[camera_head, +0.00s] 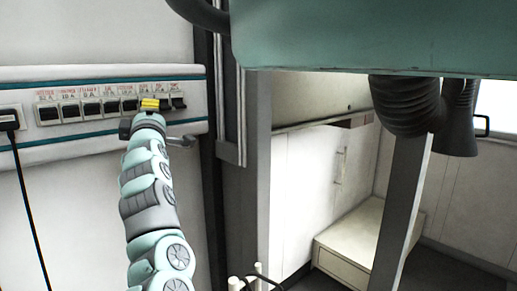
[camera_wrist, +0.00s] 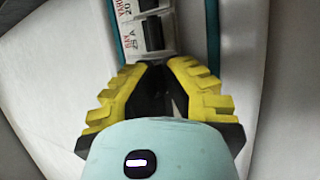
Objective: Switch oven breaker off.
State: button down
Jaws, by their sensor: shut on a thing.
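A row of black breaker switches (camera_head: 91,108) runs along a white panel strip (camera_head: 60,76) with teal bands, on the left wall. Small red labels stand above the switches, mostly too small to read. My gripper (camera_head: 150,103) is at the right part of the row, its yellow fingers over one switch. In the wrist view my gripper (camera_wrist: 155,88) is shut on a breaker switch, which the fingers hide along with its label. Beside it is a black switch (camera_wrist: 153,33) with a label reading about "BAY 25 A". I cannot tell which switch is the oven breaker.
A black plug and cable (camera_head: 10,122) sit at the panel's left end. A dark post (camera_head: 229,110) stands right of the panel. A large teal body (camera_head: 370,38) with black ducts (camera_head: 405,105) hangs at upper right. A low white cabinet (camera_head: 350,240) stands at the back.

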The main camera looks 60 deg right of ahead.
jog(key=shift+d+f+h+b, duration=0.1)
jog(key=shift+h+b, duration=0.3)
jog(key=shift+b, duration=0.3)
jog(key=c, duration=1.1)
grip_release()
jog(key=shift+v, duration=6)
